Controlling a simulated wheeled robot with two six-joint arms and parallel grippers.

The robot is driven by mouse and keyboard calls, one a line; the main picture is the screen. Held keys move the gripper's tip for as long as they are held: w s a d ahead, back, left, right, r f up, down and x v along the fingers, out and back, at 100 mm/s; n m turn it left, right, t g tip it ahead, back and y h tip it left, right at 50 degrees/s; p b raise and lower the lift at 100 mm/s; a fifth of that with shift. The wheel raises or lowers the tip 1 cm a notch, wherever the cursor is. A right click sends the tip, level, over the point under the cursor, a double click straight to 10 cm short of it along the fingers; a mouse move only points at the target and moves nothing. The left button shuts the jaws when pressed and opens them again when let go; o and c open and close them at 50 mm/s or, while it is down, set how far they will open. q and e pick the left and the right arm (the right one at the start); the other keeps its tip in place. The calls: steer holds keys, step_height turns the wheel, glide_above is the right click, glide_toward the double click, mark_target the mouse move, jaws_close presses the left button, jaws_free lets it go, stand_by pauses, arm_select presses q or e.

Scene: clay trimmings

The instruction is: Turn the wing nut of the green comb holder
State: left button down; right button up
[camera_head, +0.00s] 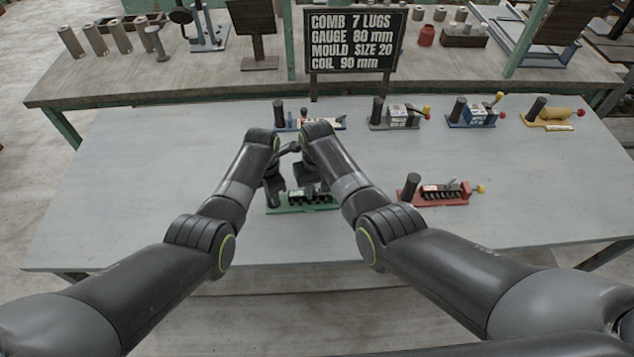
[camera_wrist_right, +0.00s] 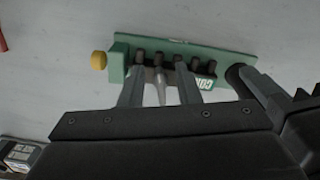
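The green comb holder (camera_head: 300,209) lies on the grey table in front of me, partly hidden by my arms. In the right wrist view its green body (camera_wrist_right: 205,55) shows a row of dark pegs and a yellow knob (camera_wrist_right: 98,60). My right gripper (camera_head: 308,178) is over the holder. In the right wrist view its two fingers (camera_wrist_right: 160,80) stand apart, with a slim grey tapered piece (camera_wrist_right: 160,94) between them; I cannot tell contact. My left gripper (camera_head: 273,186) is at the holder's left end, beside the dark upright handle (camera_wrist_right: 238,73); its grip is hidden.
A red comb holder (camera_head: 440,198) lies to the right. Several other holders, including a yellow one (camera_head: 553,120), line the table's back. A sign (camera_head: 355,40) stands behind them. The table's left side is clear.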

mark_target(317, 192)
step_height(317, 192, up, 12)
stand_by(0.6)
arm_select(q)
steer(key=c, duration=1)
jaws_free()
arm_select(e)
steer(key=shift+f, duration=0.1)
arm_select(q)
steer(key=shift+r, duration=0.1)
